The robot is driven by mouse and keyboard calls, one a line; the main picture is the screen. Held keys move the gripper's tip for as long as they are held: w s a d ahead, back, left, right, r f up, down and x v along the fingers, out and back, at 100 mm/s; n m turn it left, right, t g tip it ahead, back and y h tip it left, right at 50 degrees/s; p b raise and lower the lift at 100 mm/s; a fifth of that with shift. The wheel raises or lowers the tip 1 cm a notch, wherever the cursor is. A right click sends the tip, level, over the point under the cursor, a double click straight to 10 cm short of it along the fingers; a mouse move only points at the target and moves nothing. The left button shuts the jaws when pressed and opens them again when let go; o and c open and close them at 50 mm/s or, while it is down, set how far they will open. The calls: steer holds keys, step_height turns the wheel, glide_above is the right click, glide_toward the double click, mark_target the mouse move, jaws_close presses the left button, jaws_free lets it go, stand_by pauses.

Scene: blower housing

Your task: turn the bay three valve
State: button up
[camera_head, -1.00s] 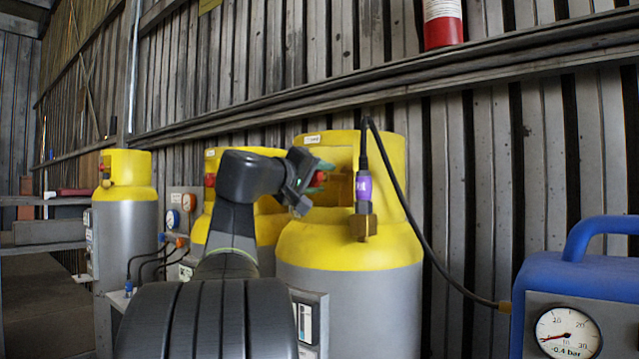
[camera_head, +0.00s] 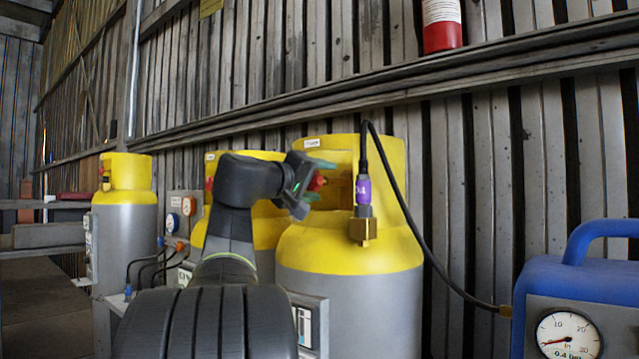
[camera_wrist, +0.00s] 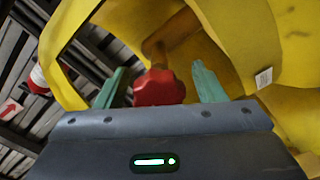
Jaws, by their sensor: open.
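The red valve knob (camera_head: 318,182) sits on a brown stem inside the yellow collar of the nearest cylinder (camera_head: 345,270). In the wrist view the knob (camera_wrist: 158,88) shows large, between the two green fingers. My gripper (camera_head: 316,180) is open, with one finger on each side of the knob. In the wrist view a gap shows between the knob and each finger of my gripper (camera_wrist: 160,85). I cannot read a bay number on the cylinder.
A purple-banded sensor on a brass fitting (camera_head: 362,228) hangs just right of the knob. Its black hose (camera_head: 420,240) runs to a blue gauge unit (camera_head: 570,285). More yellow-topped cylinders (camera_head: 125,190) stand left. A corrugated wall (camera_head: 490,180) is behind.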

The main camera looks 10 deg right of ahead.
steer(key=v, duration=1.3)
steer(key=x, duration=1.3)
steer(key=shift+w+d, duration=0.15)
steer(key=shift+d, duration=0.05)
